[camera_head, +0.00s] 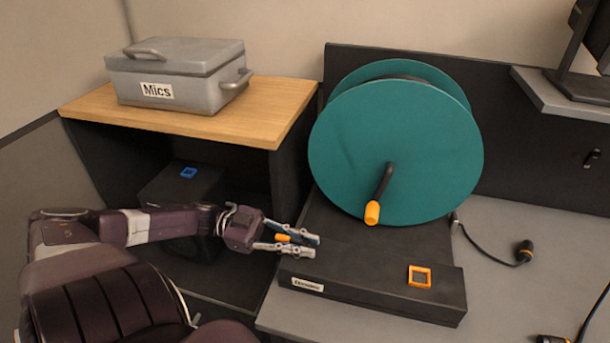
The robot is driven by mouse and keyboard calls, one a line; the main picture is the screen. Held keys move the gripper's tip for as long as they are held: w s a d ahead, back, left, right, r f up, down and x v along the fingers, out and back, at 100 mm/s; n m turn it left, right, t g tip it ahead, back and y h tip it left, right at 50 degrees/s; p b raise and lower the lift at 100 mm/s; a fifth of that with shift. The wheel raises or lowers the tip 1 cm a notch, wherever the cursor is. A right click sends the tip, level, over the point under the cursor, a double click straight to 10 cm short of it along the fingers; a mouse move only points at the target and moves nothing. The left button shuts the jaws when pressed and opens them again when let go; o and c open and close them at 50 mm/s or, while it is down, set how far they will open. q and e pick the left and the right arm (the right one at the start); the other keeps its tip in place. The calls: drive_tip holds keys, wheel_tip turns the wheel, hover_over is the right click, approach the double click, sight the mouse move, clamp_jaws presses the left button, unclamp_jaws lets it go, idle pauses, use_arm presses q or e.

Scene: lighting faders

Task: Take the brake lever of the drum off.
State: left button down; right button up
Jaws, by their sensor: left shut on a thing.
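A large teal drum (400,150) stands on a dark base (372,285) on the desk. A dark crank with an orange knob (371,213) is on its front face. My left gripper (308,246) is at the left end of the base, below and left of the drum. It is shut on a small orange-gripped piece, which looks like the brake lever (283,238). The fingers hide most of this lever, and how it joins the base cannot be made out. My right gripper is not in view.
A grey box labelled Mics (180,85) sits on a wooden-topped cabinet (250,125) at the left. An orange-framed square (419,277) is on the base. A cable with a plug (523,251) lies on the desk (510,290) at the right. A raised shelf (560,97) is at the upper right.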

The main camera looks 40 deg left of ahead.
sight(277, 237)
use_arm(q)
drive_tip(key=c, duration=2.1)
unclamp_jaws()
drive_tip(key=shift+w, duration=0.1)
drive_tip(key=shift+o, duration=0.8)
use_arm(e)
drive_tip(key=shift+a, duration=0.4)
use_arm(q)
drive_tip(key=shift+a, duration=0.3)
drive_tip(key=v, duration=1.1)
drive_tip(key=shift+s+a, duration=0.2)
drive_tip(key=shift+s, duration=0.1)
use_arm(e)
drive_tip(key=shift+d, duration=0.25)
